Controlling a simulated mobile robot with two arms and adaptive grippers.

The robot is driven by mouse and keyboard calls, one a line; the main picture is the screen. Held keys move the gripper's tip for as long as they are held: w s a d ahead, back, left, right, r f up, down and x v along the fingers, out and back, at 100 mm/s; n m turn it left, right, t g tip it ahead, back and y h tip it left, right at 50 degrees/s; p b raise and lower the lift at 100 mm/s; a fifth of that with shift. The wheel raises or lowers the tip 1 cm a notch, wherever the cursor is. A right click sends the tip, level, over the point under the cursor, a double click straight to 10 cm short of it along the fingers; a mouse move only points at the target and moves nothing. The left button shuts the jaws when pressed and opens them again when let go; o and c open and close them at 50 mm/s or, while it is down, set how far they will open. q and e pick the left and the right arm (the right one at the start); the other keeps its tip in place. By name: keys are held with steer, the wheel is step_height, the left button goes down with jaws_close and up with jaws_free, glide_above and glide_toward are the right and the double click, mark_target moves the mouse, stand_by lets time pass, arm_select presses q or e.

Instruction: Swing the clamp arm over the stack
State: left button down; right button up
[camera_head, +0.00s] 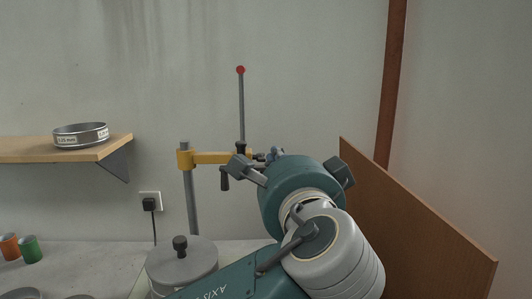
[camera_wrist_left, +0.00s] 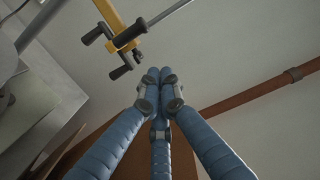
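The yellow clamp arm (camera_head: 212,158) reaches right from a collar on a grey upright post (camera_head: 192,205) in the head view. A thin rod with a red ball (camera_head: 240,70) rises near its outer end, and a black handle (camera_head: 225,179) hangs below. The lidded stack (camera_head: 182,262) with a black knob stands in front of the post. In the left wrist view, my left gripper (camera_wrist_left: 160,80) has its three blue fingers drawn together at the tips, with nothing between them. The clamp arm (camera_wrist_left: 120,28) and its black grips lie beyond the tips, apparently apart. My right gripper is not in view.
A wooden shelf (camera_head: 40,149) with a sieve ring (camera_head: 81,135) is at left. A brown panel (camera_head: 415,230) stands close to the right of my left arm. Orange (camera_head: 10,247) and green (camera_head: 31,249) cylinders sit on the bench at far left. A wall socket (camera_head: 150,201) is behind.

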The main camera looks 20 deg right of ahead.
arm_select(q)
steer(key=p+x, duration=0.3)
steer(key=x, duration=0.6)
steer(key=a, duration=0.1)
steer(key=s+a, duration=0.1)
steer(key=a+p, duration=0.1)
steer(key=shift+s+a, duration=0.3)
steer(key=shift+a, duration=0.05)
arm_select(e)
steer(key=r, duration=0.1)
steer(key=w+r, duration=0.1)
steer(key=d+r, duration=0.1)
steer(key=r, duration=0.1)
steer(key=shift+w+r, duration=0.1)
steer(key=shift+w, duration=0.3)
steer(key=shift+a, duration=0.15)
